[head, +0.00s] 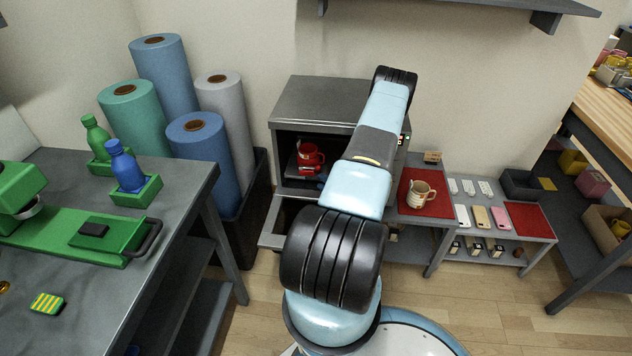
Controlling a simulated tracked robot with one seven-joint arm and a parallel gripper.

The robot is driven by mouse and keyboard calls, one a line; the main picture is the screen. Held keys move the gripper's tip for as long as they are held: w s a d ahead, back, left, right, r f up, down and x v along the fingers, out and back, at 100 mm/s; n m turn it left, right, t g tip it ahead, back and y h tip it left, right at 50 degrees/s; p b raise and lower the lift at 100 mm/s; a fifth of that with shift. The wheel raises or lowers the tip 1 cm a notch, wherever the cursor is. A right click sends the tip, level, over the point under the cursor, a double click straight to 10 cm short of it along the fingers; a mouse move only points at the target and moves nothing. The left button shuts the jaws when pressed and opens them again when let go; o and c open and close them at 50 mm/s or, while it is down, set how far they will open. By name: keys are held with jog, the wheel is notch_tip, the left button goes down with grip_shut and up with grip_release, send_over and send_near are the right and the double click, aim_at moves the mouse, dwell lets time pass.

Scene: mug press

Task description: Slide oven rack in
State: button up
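The oven (322,101) is a dark grey box against the back wall, with its front open. A red mug (309,156) sits inside the opening, on what looks like the oven rack (291,165). Most of the rack is hidden, and I cannot tell how far out it is. My pale blue and black arm passes in front of the oven's right part and covers it. A small blue piece shows beside the arm below the red mug; I cannot tell what it is. My gripper is hidden behind the arm.
A shelf with a red mat (409,205) and a cream mug (420,195) stands right of the oven. Cloth rolls (206,160) in a dark bin stand at its left. A grey workbench (185,215) fills the left. Wooden floor (490,300) is clear at the lower right.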

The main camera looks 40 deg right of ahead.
jog(key=shift+w+d+f, duration=0.1)
jog(key=shift+w+f, duration=0.1)
jog(key=shift+w, duration=1.5)
jog(key=shift+c, duration=0.2)
grip_shut()
